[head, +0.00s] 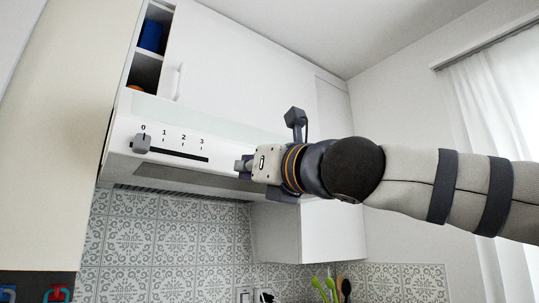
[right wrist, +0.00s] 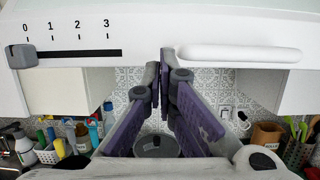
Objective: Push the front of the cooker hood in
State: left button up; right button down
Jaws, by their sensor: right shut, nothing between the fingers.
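The cooker hood has a white front (head: 221,149) with a grey slider knob (head: 142,144) at the 0 end of a scale marked 0 to 3. The front also fills the top of the right wrist view (right wrist: 145,25), with a white bar handle (right wrist: 240,53) right of the scale. My right gripper (head: 242,165) is shut and empty, its tips at the hood's front between scale and handle. In the right wrist view its fingers (right wrist: 165,68) overlap the front's lower edge; I cannot tell whether they touch it. The handle is hidden behind my gripper in the head view. My left gripper is not in view.
White cupboards (head: 245,70) are above the hood, and another wall cupboard (head: 333,230) hangs to its right. A tall cream cabinet (head: 60,120) stands at left. Below, a pot (right wrist: 157,146) and several jars and utensils stand near the tiled wall (head: 150,240).

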jog(key=shift+w+a, duration=0.15)
dwell(0.5)
jog(key=shift+w+a, duration=0.45)
jog(key=shift+w, duration=0.15)
jog(key=shift+w, duration=0.1)
